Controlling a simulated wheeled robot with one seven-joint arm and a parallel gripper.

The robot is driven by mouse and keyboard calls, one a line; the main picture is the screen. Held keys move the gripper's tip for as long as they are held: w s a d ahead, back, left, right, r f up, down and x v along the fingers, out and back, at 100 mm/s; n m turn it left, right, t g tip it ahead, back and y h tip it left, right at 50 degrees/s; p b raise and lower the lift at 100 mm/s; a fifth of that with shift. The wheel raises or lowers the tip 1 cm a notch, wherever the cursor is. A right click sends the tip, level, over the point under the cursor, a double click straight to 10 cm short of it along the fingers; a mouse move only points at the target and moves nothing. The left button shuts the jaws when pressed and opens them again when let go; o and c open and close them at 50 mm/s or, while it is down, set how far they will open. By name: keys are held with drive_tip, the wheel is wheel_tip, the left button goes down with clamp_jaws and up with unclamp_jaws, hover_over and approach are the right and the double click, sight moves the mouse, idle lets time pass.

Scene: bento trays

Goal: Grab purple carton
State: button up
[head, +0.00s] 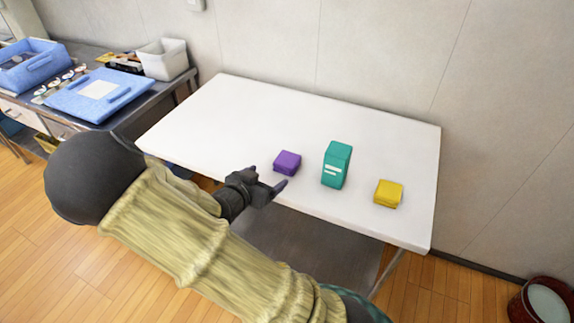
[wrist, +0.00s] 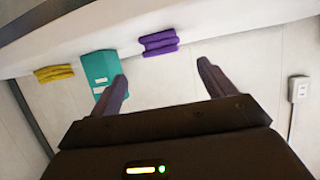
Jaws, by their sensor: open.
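The purple carton (head: 287,162) is a small low box on the white table near its front edge. It also shows in the wrist view (wrist: 159,42), ahead of and between the lines of the two fingers. My gripper (head: 268,180) is at the table's front edge, just left of and in front of the carton. In the wrist view my gripper (wrist: 163,80) has its fingers wide apart with nothing between them. The carton lies beyond the fingertips, and I see no contact.
A tall teal carton (head: 337,164) stands right of the purple one, and a low yellow carton (head: 388,193) lies further right. The back and left of the white table (head: 230,110) are clear. A side desk at left holds blue trays (head: 98,95) and a white bin (head: 163,59).

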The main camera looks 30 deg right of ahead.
sight(287, 162)
drive_tip(key=b+x, duration=0.1)
drive_tip(key=x, duration=0.6)
drive_tip(key=shift+w+d+f, duration=0.15)
drive_tip(key=shift+w+d, duration=0.05)
drive_tip(key=shift+d, duration=0.05)
drive_tip(key=x, duration=0.5)
drive_tip(key=shift+w+d, duration=0.1)
drive_tip(key=c, duration=1.1)
